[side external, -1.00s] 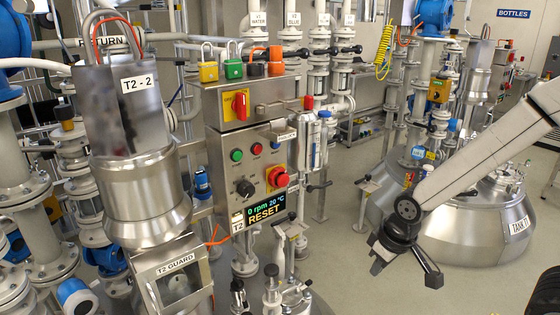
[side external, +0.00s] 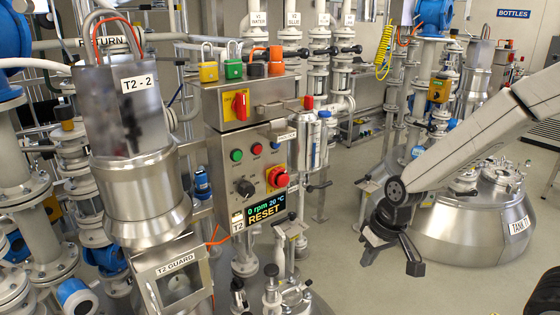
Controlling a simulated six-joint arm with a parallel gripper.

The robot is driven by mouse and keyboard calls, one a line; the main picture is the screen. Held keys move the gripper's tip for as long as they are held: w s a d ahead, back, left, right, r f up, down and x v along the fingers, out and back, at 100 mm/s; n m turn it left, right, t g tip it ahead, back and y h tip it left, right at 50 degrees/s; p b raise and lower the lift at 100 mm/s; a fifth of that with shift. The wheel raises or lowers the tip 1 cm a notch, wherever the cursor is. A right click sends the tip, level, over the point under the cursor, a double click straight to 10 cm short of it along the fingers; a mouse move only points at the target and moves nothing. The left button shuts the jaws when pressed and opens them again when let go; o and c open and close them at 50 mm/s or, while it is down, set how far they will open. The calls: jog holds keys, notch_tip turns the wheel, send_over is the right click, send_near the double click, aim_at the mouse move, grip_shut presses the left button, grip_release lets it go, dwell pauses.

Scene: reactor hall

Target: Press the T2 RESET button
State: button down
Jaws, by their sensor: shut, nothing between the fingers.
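The display (side external: 265,209) reads 0 rpm, 20 °C and RESET. I cannot read which button is labelled reset. My gripper (side external: 370,243) is shut and empty, well to the right of the box and lower than its buttons, touching nothing.
Padlocks (side external: 233,68) hang on top of the box. A metal cylinder (side external: 311,140) with a red cap stands at its right side. The T2 guard (side external: 178,278) and valve handles (side external: 291,228) are below. Tank 1 (side external: 480,235) is behind my arm. Open floor lies between.

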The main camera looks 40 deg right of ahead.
jog(key=w+d+r+m+t+y, duration=0.1)
jog(key=w+r+m+t+y, duration=0.2)
jog(key=w, duration=0.7)
jog(key=w+d+r+m+t+y, duration=0.2)
jog(key=w+r+m+t+y, duration=0.2)
jog(key=w+r+m, duration=0.4)
jog(key=shift+w+d+r+t, duration=0.25)
jog(key=shift+w+r+t, duration=0.05)
jog(key=shift+w+r, duration=1.05)
jog(key=shift+w+f, duration=0.15)
jog(key=shift+w, duration=0.1)
jog(key=w, duration=0.8)
jog(key=shift+w, duration=0.25)
jog(key=shift+w, duration=0.8)
dwell(1.8)
jog(key=shift+s, duration=0.8)
